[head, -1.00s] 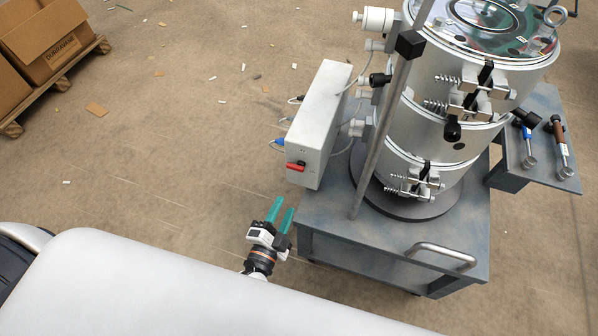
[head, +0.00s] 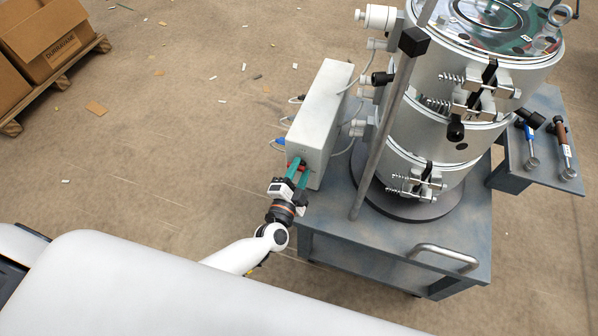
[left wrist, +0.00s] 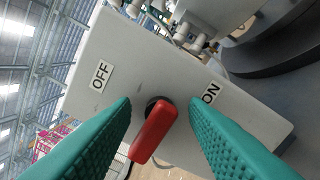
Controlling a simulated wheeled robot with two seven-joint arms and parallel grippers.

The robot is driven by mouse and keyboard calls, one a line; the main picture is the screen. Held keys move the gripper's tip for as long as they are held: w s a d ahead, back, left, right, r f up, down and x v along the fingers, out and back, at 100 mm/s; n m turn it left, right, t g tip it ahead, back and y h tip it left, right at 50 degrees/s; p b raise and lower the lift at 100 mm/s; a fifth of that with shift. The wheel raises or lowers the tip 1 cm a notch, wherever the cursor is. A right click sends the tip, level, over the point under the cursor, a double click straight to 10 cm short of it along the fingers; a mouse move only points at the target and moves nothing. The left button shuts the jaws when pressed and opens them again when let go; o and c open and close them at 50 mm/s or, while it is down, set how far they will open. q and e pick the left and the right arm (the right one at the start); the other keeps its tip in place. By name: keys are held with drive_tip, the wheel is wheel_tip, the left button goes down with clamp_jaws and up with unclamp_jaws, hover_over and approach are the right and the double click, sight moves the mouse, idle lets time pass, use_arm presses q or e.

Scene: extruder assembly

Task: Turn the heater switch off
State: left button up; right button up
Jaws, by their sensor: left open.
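The heater switch is a red lever on a round dark base; it shows in the left wrist view (left wrist: 153,130) between my fingers. It sits on the face of a light grey control box (head: 322,112), between an "OFF" label (left wrist: 102,74) and an "ON" label (left wrist: 210,93). The lever's free end points down and a little left in that view. My left gripper (head: 297,170) is open, with one green finger on each side of the lever. I cannot tell whether either finger touches it. In the head view the fingers partly hide the lever. My right gripper is not in view.
The box stands beside a tall silver extruder barrel (head: 425,135) on a blue-grey cart (head: 340,225) with a post and handle. Cables run by the box. Tools lie on a side shelf (head: 540,181).

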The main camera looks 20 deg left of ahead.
use_arm(q)
drive_tip(key=shift+c, duration=0.2)
clamp_jaws()
drive_tip(key=shift+n, duration=0.3)
drive_tip(key=shift+n+p, duration=0.4)
drive_tip(key=shift+n, duration=0.6)
drive_tip(key=n, duration=0.3)
drive_tip(key=shift+a, duration=0.1)
drive_tip(key=n, duration=0.5)
drive_tip(key=shift+s+a+f+n, duration=0.1)
drive_tip(key=shift+n, duration=0.3)
drive_tip(key=n+b, duration=0.1)
drive_tip(key=n, duration=0.5)
drive_tip(key=shift+n, duration=0.3)
drive_tip(key=shift+f, duration=0.1)
